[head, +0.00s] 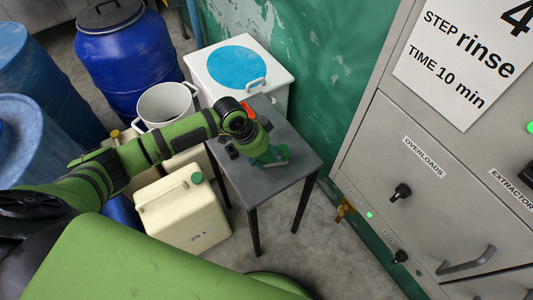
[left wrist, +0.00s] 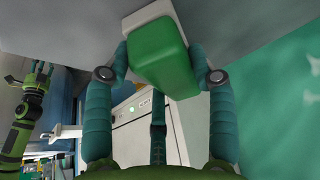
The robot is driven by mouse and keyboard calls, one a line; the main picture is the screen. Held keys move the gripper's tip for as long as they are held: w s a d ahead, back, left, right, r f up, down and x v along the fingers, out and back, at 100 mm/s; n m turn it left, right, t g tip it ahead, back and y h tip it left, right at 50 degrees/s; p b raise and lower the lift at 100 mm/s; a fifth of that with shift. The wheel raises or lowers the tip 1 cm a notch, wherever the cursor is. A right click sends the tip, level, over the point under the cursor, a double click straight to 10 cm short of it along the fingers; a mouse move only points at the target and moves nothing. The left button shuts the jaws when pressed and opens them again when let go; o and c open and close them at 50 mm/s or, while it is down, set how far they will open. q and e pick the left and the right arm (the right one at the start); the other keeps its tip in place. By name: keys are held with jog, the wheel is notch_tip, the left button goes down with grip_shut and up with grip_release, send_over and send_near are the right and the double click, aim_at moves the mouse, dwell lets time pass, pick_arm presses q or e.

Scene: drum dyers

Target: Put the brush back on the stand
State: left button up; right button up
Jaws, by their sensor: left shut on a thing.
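The brush (left wrist: 160,62) is a green block with a pale white part along one side, seen close up in the left wrist view. My left gripper (left wrist: 164,78) is shut on it, with a teal finger on each side of the green block. In the head view my left gripper (head: 264,153) is over the right part of a small grey table (head: 290,181), which looks like the stand. The brush is low at the tabletop; whether it touches is unclear. My right gripper (left wrist: 40,76) shows small at the left of the wrist view, apparently open and empty.
A red-orange item (head: 247,110) lies on the table's far edge. Blue drums (head: 124,48) are at left, a grey machine (head: 425,160) at right.

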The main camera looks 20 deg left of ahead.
pick_arm(q)
jog(key=o, duration=1)
jog(key=shift+f, duration=0.1)
jog(key=shift+r, duration=0.25)
jog(key=v, duration=1.2)
jog(key=shift+b, duration=0.45)
jog(key=shift+d, duration=0.1)
